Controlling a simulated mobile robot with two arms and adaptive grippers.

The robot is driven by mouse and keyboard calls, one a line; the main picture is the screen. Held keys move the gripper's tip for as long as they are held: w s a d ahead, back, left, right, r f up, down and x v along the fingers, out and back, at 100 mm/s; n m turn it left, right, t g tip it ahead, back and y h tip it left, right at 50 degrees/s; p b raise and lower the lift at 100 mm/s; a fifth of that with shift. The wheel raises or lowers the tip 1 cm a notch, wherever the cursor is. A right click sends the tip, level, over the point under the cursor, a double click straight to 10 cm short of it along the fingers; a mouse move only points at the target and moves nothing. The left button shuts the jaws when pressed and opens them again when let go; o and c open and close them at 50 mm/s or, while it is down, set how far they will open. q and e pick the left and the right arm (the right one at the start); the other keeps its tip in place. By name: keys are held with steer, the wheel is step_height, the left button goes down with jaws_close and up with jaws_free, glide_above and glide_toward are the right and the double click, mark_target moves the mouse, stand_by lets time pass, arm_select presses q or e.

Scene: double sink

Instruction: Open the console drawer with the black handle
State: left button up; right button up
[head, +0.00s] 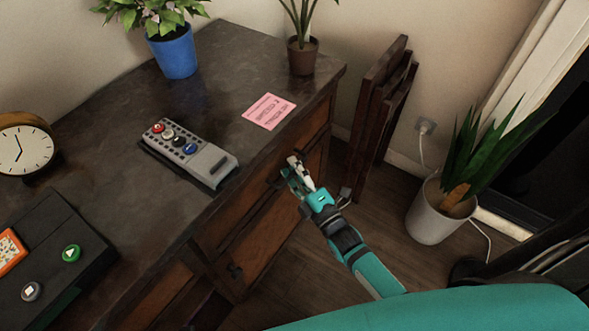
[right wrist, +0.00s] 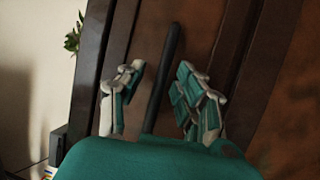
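The dark wooden console (head: 110,105) runs across the head view, with its brown drawer front (head: 228,217) below the top edge. The drawer looks shut. My right gripper (head: 295,172) is at the drawer front and partly covers the handle area in the head view. In the right wrist view, the long black handle (right wrist: 171,48) runs between the two fingers of my right gripper (right wrist: 162,72). The fingers are apart, one on each side of the handle, with visible gaps; I see no clear contact. My left gripper is not in view.
On the console are a clock (head: 24,142), a remote (head: 188,150), a pink note (head: 268,111) and two potted plants (head: 176,52). A folded wooden chair or rack (head: 378,100) leans by the wall. A white-potted plant (head: 436,216) stands on the floor at right.

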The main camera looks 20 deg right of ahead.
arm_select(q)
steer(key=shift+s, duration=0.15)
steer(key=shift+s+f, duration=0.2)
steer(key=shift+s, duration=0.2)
arm_select(e)
jaws_close()
